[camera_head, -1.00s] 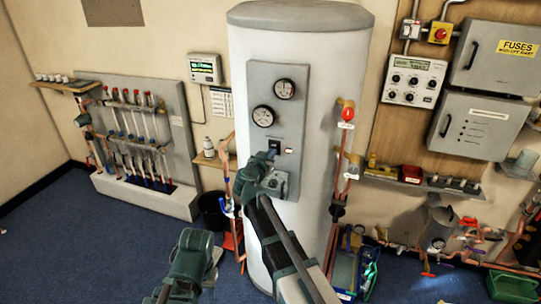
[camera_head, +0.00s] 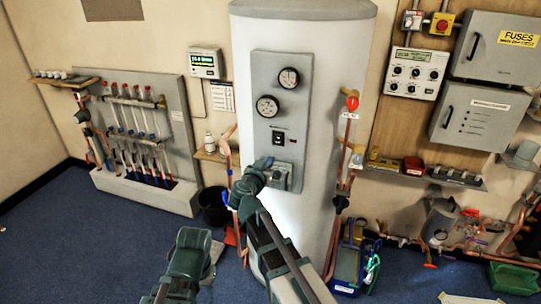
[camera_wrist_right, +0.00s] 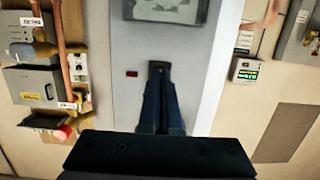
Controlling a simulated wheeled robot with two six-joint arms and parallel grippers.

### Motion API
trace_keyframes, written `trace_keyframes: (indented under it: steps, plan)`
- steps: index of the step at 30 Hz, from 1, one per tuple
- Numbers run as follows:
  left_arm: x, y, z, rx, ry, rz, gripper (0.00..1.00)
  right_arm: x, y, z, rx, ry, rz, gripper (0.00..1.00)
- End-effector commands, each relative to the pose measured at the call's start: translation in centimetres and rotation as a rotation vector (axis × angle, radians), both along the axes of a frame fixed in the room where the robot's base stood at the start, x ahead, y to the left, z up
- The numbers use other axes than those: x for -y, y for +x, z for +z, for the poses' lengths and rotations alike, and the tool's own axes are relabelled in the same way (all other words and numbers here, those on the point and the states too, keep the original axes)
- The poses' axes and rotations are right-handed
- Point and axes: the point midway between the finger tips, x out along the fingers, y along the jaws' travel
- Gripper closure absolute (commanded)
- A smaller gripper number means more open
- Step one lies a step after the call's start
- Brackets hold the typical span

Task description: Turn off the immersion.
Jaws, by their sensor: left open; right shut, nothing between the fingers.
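The tall white cylinder (camera_head: 345,60) carries a grey panel (camera_head: 262,70) with a small black switch (camera_head: 278,138) below two round gauges. A small dark red indicator (camera_head: 292,141) sits to the switch's right. The right wrist view looks inverted; it shows the switch (camera_wrist_right: 158,67) and the red indicator (camera_wrist_right: 131,73). My right gripper (camera_head: 264,163) is shut and empty, just below and left of the switch in the head view. Its fingertips (camera_wrist_right: 160,84) line up with the switch in the wrist view; whether they touch cannot be told. My left arm shows low at left, but its jaws are not visible.
A grey box (camera_head: 284,178) projects from the panel beside my right gripper. Copper pipework with a red valve (camera_head: 352,103) runs along the cylinder's right side. A control unit (camera_head: 415,72) and grey fuse boxes (camera_head: 503,48) hang on the right wall.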

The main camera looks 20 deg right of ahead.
Motion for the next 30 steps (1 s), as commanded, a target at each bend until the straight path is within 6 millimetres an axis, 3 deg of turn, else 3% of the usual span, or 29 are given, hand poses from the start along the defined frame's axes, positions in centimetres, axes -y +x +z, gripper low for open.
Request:
trace_keyframes:
  steps: [3,9,26,30]
  plan:
    - [0.0,0.0,-0.6,0.000,0.000,0.000,0.50,-1.4,-2.2,-0.6,0.000,0.001,0.004,1.00]
    - [0.0,0.0,-1.1,0.000,0.000,0.000,0.50,-2.8,-4.2,-1.0,0.000,0.000,0.002,1.00]
    - [0.0,0.0,-1.2,0.000,0.000,0.000,0.50,-3.3,-5.0,-1.3,-0.008,0.001,-0.001,1.00]
    - [0.0,0.0,-1.2,0.000,0.000,0.000,0.50,-3.1,-7.0,-3.6,-0.140,0.005,-0.031,1.00]
